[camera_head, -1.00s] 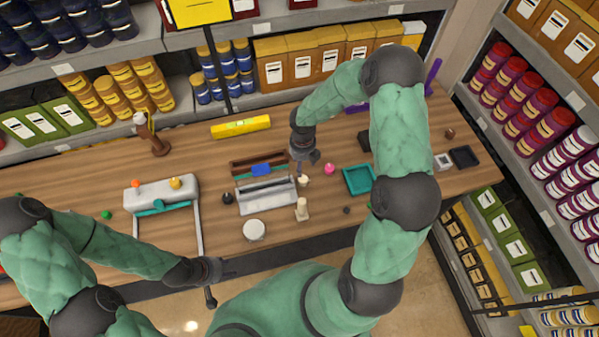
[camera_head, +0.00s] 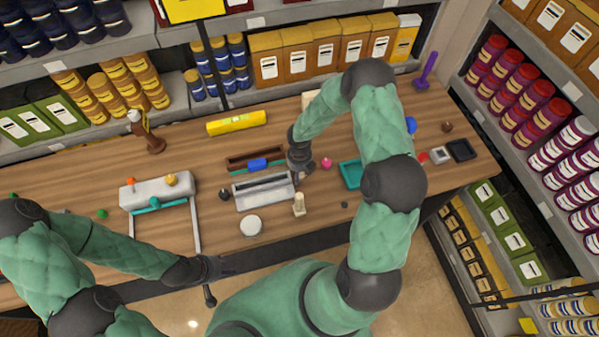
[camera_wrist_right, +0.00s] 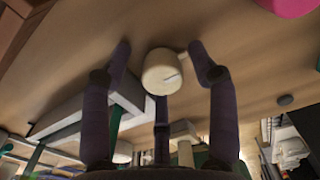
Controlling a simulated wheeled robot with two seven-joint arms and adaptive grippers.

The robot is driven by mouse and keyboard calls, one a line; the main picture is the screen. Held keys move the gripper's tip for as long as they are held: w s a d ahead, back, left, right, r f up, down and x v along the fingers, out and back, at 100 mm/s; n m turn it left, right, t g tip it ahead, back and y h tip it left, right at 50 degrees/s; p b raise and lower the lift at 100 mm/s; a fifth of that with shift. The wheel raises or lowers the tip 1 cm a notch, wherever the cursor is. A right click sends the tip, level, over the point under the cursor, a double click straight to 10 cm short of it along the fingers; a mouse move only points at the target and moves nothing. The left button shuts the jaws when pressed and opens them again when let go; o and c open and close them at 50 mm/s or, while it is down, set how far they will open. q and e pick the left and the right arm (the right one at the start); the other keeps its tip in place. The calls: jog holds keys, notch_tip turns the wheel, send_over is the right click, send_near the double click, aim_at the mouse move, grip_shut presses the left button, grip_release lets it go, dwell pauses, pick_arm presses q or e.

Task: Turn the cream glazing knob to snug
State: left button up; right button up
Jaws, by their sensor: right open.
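The cream glazing knob (camera_wrist_right: 162,74) is a short round cylinder with a dark line on its face, in the middle of the right wrist view. The fingers of my right gripper (camera_wrist_right: 160,52) stand apart on both sides of it, with visible gaps at the left. In the head view my right gripper (camera_head: 301,170) is low over the table, just right of the grey tray, and hides the knob. My left gripper (camera_head: 222,268) hangs off the table's front edge, far from the knob; its fingers are too small to read.
A grey tray (camera_head: 265,203) lies left of my right gripper, a cream post (camera_head: 299,206) in front. A pink knob (camera_head: 326,163) and teal tray (camera_head: 350,174) are to the right. A white round lid (camera_head: 251,225) lies near the front edge.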

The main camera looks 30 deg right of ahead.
jog(key=c, duration=1.1)
jog(key=shift+w+d+r+m, duration=0.1)
jog(key=shift+w+m, duration=0.05)
jog(key=shift+m, duration=0.15)
jog(key=shift+c, duration=0.2)
